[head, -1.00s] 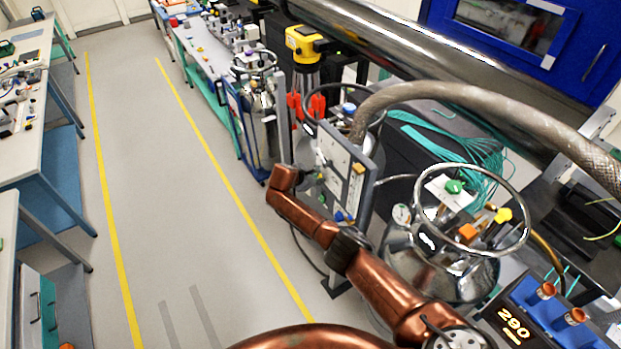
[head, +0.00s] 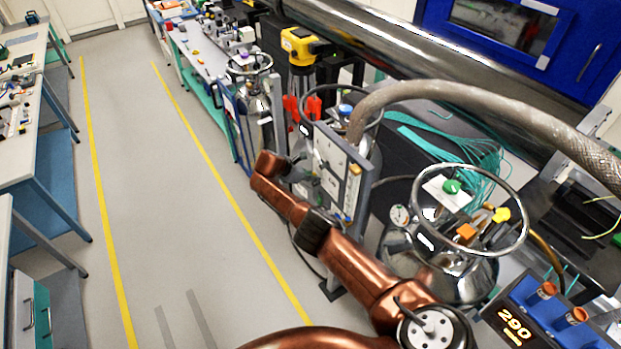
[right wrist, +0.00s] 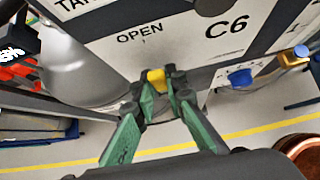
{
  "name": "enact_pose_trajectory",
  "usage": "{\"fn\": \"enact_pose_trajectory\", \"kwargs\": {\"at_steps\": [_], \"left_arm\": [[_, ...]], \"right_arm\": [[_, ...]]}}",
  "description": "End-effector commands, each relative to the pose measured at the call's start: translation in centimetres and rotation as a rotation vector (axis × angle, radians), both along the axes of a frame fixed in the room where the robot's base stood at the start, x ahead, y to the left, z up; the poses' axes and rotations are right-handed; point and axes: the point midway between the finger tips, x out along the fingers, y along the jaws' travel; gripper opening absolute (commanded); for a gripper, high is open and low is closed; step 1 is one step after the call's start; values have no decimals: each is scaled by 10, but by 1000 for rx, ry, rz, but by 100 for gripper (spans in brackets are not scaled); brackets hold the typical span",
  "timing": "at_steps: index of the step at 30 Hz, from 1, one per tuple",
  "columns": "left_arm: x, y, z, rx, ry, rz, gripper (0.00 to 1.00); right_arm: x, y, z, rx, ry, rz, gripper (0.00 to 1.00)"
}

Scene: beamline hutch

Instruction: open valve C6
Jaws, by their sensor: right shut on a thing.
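The valve panel (head: 352,205) is a pale upright board with a dark frame, right of the aisle in the head view. In the right wrist view the panel face (right wrist: 180,55) carries the labels "OPEN" and "C6". My right gripper (right wrist: 160,88) has its green fingers closed around a small yellow-tipped handle (right wrist: 156,78) below these labels. The lower part of the handle is hidden between the fingers. In the head view my copper right arm reaches up to the panel's left side, and the gripper there is small and partly hidden. My left gripper is not in view.
Blue knob (right wrist: 240,77) sits right of the gripper on the panel. A steel dewar (head: 440,265) with a ring stands right of my arm. A thick braided hose (head: 450,92) arches above the panel. The floor aisle (head: 150,170) at left is clear.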

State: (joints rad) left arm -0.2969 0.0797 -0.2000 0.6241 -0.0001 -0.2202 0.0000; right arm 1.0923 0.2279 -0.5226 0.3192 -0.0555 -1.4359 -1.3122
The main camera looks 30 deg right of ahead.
Motion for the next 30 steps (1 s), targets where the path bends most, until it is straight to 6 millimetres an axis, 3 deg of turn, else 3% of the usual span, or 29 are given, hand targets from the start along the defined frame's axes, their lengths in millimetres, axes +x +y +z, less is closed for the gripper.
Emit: {"fn": "enact_pose_trajectory", "kwargs": {"at_steps": [3,4,11,23,30], "left_arm": [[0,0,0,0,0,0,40],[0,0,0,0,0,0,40],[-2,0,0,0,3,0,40],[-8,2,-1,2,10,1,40],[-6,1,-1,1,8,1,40]], "right_arm": [[0,1,-1,3,1,-1,0],[0,1,-1,3,1,-1,13],[1,2,0,1,-1,1,29],[1,5,2,0,0,1,30],[-1,26,22,3,-3,5,30]]}}
